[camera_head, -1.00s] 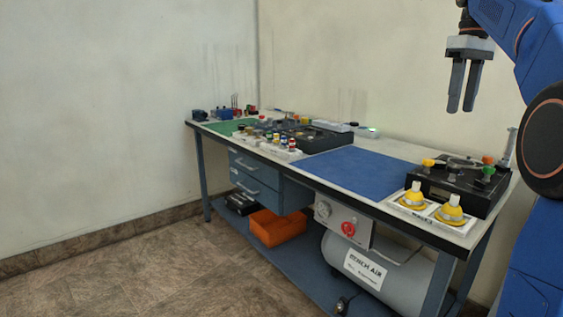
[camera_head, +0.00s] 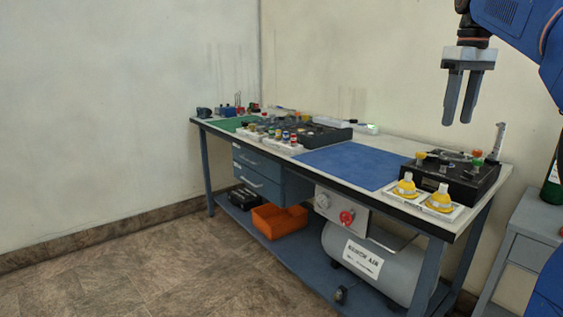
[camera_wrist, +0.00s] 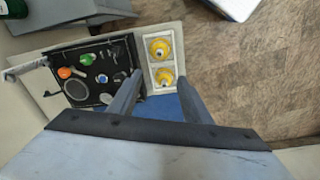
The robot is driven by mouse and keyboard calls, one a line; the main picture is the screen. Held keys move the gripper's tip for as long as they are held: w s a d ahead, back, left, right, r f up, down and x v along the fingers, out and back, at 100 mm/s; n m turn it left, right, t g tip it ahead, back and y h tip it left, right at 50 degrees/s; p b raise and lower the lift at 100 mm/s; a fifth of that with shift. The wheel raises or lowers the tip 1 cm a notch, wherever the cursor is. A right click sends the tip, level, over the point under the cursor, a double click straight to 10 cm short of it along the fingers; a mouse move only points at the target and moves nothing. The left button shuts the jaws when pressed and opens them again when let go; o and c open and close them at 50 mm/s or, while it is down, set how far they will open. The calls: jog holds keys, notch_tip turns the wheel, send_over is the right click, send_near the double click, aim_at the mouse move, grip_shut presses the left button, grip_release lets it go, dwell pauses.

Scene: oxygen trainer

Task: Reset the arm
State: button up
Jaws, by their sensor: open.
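My gripper (camera_head: 461,122) hangs fingers down in the upper right of the head view, above the right part of the workbench (camera_head: 392,205). Its two grey fingers are apart with nothing between them. In the wrist view the open fingers (camera_wrist: 157,92) point toward the black panel (camera_wrist: 92,75) and a white tray (camera_wrist: 151,56) with two yellow round parts. The black panel also shows at the bench's right end in the head view (camera_head: 442,183), with orange and green knobs.
A blue mat (camera_head: 348,166) covers the bench's middle. A black case and small coloured parts stand to its left. An orange bin (camera_head: 280,221) and a grey air tank (camera_head: 378,264) sit on the lower shelf. A grey cabinet (camera_head: 528,245) stands at right. The floor at left is clear.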

jog(key=s+a+f+m+t, duration=0.1)
jog(key=s+a+f, duration=0.3)
jog(key=s+f, duration=0.5)
jog(key=s+a+f+m+t, duration=0.1)
jog(key=s+a+f, duration=0.3)
jog(key=s+f, duration=0.5)
jog(key=s+a+f+m+t, duration=0.2)
jog(key=s+a+f, duration=0.3)
jog(key=f, duration=1.3)
jog(key=s, duration=0.3)
jog(key=shift+s+f, duration=0.4)
